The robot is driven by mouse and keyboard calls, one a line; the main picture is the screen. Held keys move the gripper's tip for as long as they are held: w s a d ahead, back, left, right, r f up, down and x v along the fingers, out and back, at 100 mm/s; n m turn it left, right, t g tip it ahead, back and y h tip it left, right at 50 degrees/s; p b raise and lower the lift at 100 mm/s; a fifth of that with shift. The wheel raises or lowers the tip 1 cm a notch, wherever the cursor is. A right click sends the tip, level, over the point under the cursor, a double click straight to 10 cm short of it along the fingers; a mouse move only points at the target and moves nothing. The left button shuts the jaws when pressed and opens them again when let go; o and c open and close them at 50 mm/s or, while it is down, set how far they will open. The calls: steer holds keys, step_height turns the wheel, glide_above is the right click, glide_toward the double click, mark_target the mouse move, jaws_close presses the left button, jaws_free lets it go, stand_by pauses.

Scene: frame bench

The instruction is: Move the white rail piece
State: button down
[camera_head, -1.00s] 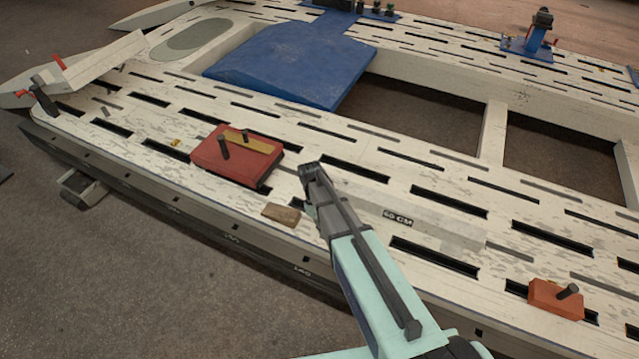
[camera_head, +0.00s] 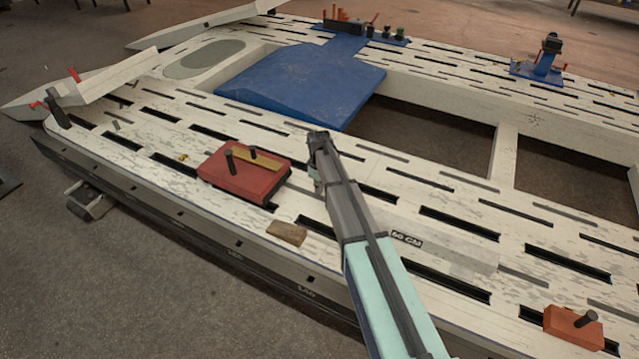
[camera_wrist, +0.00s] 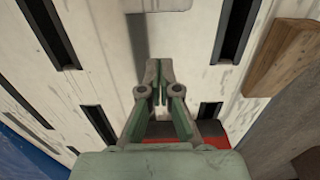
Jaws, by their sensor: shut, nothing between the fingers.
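The white rail piece (camera_head: 460,252) appears as a long pale bar lying on the bench's slotted top, with a dark "60 CM" label on its side. My arm hides part of it in the head view. What looks like its near end shows at the top edge of the wrist view (camera_wrist: 157,6). My gripper (camera_head: 317,188) is above the bench, just left of the bar and apart from it. In the wrist view its fingers (camera_wrist: 157,82) are together, with nothing between them.
A red block with black pegs (camera_head: 245,176) sits left of my gripper. A small wooden block (camera_head: 287,233) lies near the front edge. An orange block (camera_head: 572,327) is at the right. A blue plate (camera_head: 300,85) and open frame gaps lie behind.

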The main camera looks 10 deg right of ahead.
step_height(320, 180, down, 4)
steer(key=shift+r, duration=0.1)
steer(key=shift+s+d+f, duration=0.15)
steer(key=shift+s+d, duration=0.3)
steer(key=shift+d, duration=0.1)
steer(key=shift+s+d+f, duration=0.15)
steer(key=shift+s+d, duration=0.3)
steer(key=shift+d, duration=0.1)
steer(key=shift+s+d+b, duration=0.3)
steer(key=shift+d, duration=0.2)
